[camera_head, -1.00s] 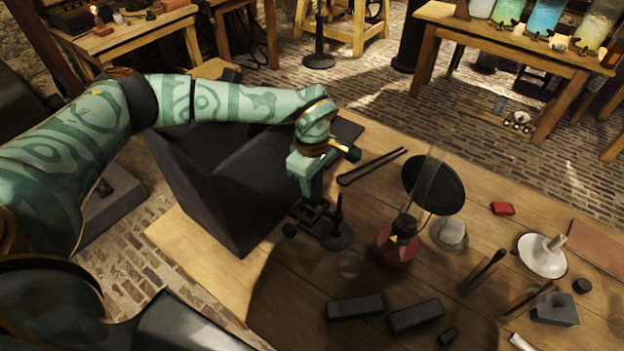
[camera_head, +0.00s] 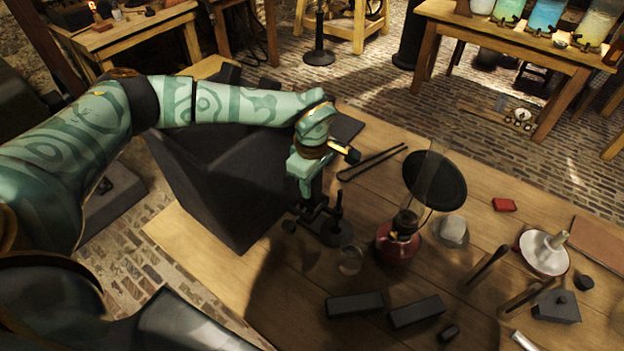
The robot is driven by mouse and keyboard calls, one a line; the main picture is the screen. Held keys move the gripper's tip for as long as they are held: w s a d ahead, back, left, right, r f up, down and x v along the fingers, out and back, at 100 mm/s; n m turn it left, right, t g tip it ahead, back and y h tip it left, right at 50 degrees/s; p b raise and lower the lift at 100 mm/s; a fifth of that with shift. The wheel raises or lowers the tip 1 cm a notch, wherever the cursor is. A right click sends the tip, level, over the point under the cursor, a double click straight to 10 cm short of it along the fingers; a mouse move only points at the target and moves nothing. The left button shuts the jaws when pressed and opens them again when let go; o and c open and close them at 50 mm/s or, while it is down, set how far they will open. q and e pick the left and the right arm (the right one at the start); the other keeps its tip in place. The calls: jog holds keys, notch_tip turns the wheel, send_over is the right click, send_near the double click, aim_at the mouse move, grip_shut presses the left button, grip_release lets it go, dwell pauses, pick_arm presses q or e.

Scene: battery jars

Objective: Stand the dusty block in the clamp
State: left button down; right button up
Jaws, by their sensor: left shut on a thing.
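My left gripper (camera_head: 306,188) points down over the clamp (camera_head: 325,222), a small dark stand with an upright screw near the dark box. The gripper is shut on a dark block (camera_head: 316,186), taken to be the dusty block. It shows only as a dark upright strip beside the fingers, just above or in the clamp. I cannot tell whether it touches the clamp's jaws. Dust on it is too small to see. My right gripper is not in view.
A large dark box (camera_head: 225,190) stands left of the clamp. A red lamp (camera_head: 398,243) with a glass chimney stands to its right, with a glass jar (camera_head: 350,262) in front. Two dark bars (camera_head: 355,305) (camera_head: 417,312) lie near the front. Tongs (camera_head: 372,163) lie behind.

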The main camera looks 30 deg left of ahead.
pick_arm(q)
jog(key=shift+f+b, duration=0.5)
jog(key=shift+f, duration=0.8)
jog(key=c, duration=1)
grip_release()
notch_tip(320, 180, up, 16)
jog(key=p, duration=0.3)
jog(key=shift+r, duration=0.2)
jog(key=shift+f, duration=0.1)
